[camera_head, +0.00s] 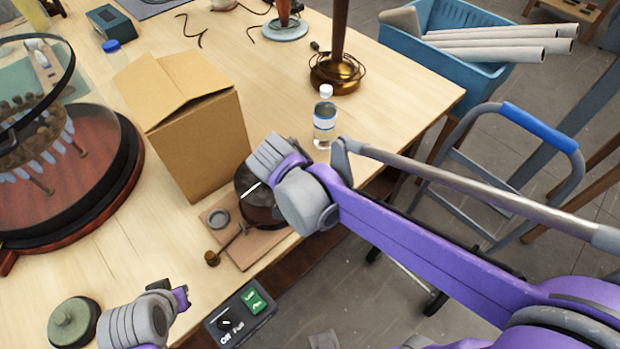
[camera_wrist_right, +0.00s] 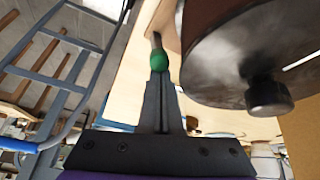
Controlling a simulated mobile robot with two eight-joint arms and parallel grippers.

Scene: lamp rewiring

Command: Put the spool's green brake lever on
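The spool is a dark metal drum (camera_head: 262,207) on a small wooden base (camera_head: 258,246) near the table's front edge. My right wrist partly covers it in the head view. In the right wrist view the drum (camera_wrist_right: 225,65) fills the upper right, with a dark knob on its face. The green brake lever (camera_wrist_right: 160,61) shows there as a green grip on a grey stem. My right gripper (camera_wrist_right: 160,78) has its fingers together at the green grip, apparently closed on it, left of the drum. Its fingertips are hidden in the head view. My left gripper (camera_head: 182,297) is at the lower left, away from the spool; its opening is unclear.
A cardboard box (camera_head: 200,130) stands behind the spool. A bottle (camera_head: 325,120) and a brass lamp base (camera_head: 338,70) stand farther back. A control box (camera_head: 240,316) with a dial is at the front edge.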

